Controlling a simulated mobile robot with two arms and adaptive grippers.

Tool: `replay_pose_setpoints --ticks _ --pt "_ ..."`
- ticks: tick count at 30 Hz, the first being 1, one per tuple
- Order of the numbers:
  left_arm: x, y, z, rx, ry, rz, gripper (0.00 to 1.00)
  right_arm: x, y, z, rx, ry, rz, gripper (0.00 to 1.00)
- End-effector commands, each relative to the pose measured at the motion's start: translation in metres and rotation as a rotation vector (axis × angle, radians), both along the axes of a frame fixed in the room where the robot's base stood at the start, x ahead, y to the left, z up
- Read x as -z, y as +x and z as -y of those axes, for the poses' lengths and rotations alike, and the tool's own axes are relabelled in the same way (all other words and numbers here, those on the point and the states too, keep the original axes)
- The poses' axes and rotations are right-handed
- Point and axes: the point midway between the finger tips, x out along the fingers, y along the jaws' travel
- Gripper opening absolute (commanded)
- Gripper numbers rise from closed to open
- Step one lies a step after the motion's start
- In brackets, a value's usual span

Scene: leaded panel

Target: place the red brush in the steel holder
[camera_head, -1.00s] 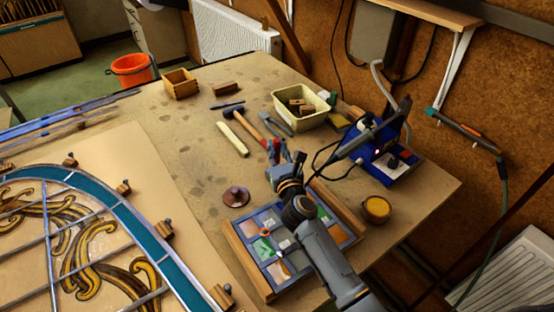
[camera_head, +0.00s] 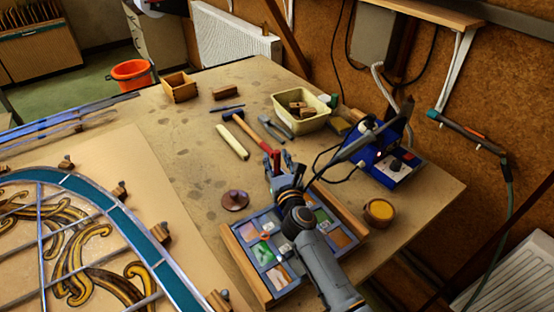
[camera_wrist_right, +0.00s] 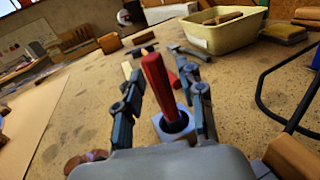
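The red brush (camera_wrist_right: 158,85) shows as a thick red handle, upright and slightly tilted, in the right wrist view. Its lower end is at the dark round opening of the grey steel holder (camera_wrist_right: 173,127), and it appears to stand inside. My right gripper (camera_wrist_right: 163,98) is open, with one finger on each side of the handle and visible gaps between. In the head view my right gripper (camera_head: 279,162) is over the table beyond the sample tray, with a bit of the red brush (camera_head: 276,160) between its fingers. The holder is mostly hidden there. My left gripper is out of view.
A tray of glass samples (camera_head: 262,252) lies under my right arm. A hammer (camera_head: 246,130), pliers (camera_head: 275,128) and a cream tub (camera_head: 301,110) lie beyond. A blue soldering station (camera_head: 390,168) and a round yellow tin (camera_head: 380,211) are at right. The leaded panel (camera_head: 75,235) fills the left.

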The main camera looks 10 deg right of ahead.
Motion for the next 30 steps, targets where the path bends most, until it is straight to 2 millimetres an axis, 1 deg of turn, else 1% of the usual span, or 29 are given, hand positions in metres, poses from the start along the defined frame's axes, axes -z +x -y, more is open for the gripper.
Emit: replay_pose_setpoints --ticks 7,11,18,21,25,30 --pt "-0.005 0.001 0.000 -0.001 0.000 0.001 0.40 -0.005 -0.001 0.000 0.000 -0.001 0.000 0.39" --pt "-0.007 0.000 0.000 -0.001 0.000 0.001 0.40 -0.003 -0.022 0.000 -0.001 0.000 -0.001 0.39" --pt "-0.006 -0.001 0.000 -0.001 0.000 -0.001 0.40 -0.002 -0.075 0.001 -0.001 -0.001 -0.002 0.39" --pt "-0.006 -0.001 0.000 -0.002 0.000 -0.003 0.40 -0.003 -0.094 0.001 -0.001 0.000 -0.001 0.39" --pt "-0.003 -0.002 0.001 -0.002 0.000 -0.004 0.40 -0.002 -0.111 0.001 -0.001 0.000 -0.001 0.39" --pt "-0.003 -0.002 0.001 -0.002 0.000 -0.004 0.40 -0.003 -0.120 0.002 0.000 0.000 0.000 0.39"
